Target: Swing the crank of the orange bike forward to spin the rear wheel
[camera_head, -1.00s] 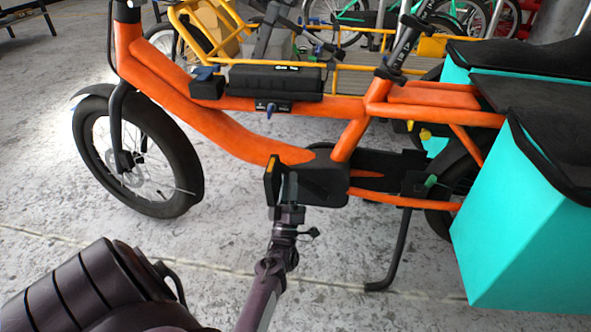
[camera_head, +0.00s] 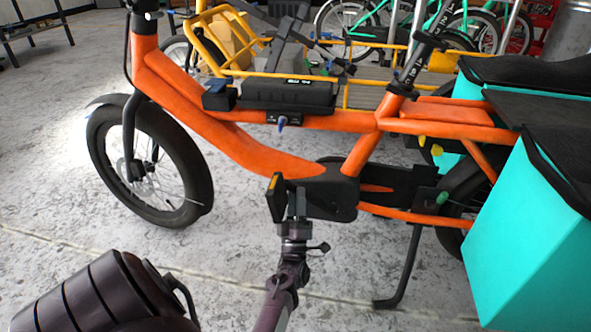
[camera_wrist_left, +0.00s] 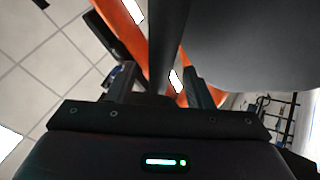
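The orange bike (camera_head: 240,145) stands side-on with its front wheel (camera_head: 150,160) at the left. Its rear wheel (camera_head: 455,215) is mostly hidden behind a turquoise bag (camera_head: 530,235). A black pedal with an orange edge (camera_head: 275,198) sits just left of the black crank housing (camera_head: 333,192). The crank arm itself is hard to make out in the head view. My left gripper (camera_head: 295,215) is right at this pedal. In the left wrist view its two fingers (camera_wrist_left: 161,85) are apart, with a dark bar (camera_wrist_left: 168,45) between them; contact is unclear. My right gripper is out of view.
A black kickstand (camera_head: 407,270) reaches the floor below the bike's frame. A yellow cargo bike (camera_head: 225,45) and green bikes (camera_head: 350,20) stand behind. The concrete floor (camera_head: 180,265) in front is clear.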

